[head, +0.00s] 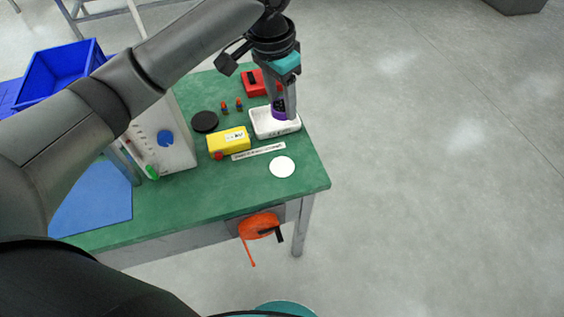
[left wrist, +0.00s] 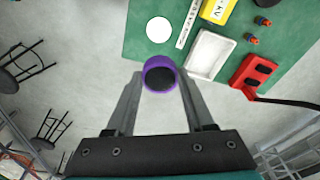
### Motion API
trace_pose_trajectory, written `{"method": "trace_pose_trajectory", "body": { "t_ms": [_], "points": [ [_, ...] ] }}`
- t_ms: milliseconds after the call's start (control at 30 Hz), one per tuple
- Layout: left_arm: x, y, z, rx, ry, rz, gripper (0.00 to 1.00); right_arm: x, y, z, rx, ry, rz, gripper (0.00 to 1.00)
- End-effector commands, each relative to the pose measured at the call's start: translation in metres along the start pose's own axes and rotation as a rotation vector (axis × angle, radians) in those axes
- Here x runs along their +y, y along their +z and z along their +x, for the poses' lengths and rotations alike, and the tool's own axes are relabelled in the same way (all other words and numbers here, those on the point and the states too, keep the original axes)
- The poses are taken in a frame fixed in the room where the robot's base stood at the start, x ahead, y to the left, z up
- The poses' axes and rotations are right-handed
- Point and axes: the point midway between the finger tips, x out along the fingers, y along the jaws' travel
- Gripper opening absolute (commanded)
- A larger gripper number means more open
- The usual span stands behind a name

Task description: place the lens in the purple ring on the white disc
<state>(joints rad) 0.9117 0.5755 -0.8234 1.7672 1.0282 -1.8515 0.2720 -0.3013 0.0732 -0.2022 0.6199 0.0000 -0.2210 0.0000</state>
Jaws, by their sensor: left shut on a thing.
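The lens in its purple ring (left wrist: 160,75) is between the fingertips of my left gripper (left wrist: 159,84), with its dark face toward the wrist camera. In the head view the purple ring (head: 280,113) shows at the tips of the left gripper (head: 284,106), over the white tray. Whether it touches the tray is hard to tell, but the wrist view shows it apart from the tray in the picture. The white disc (head: 282,167) lies bare on the green table, nearer the front edge. It also shows in the left wrist view (left wrist: 159,30). My right gripper is not in view.
The white tray (head: 262,132) stands on the green table (head: 230,197). A yellow box (head: 228,143), a label strip (head: 258,152), a black disc (head: 205,121) and a red block (head: 253,85) are nearby. A white instrument (head: 177,146) stands left. An orange item (head: 259,226) hangs at the front edge.

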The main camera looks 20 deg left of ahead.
Motion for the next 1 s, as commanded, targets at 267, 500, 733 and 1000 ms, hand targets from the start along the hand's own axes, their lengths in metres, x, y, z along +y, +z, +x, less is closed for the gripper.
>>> {"method": "trace_pose_trajectory", "body": {
  "t_ms": [267, 500, 733, 1000],
  "points": [
    [0.001, 0.01, 0.071, -0.007, 0.002, 0.002, 0.02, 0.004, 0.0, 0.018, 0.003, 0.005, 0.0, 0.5],
    [0.001, 0.017, 0.13, -0.005, 0.0, 0.002, 0.01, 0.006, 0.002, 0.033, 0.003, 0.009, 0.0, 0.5],
    [0.0, 0.019, 0.152, -0.001, -0.001, 0.002, 0.01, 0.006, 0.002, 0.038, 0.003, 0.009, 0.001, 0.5],
    [0.001, 0.024, 0.186, -0.004, 0.001, 0.002, 0.01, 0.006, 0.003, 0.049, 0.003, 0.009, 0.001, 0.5]
  ]
}}
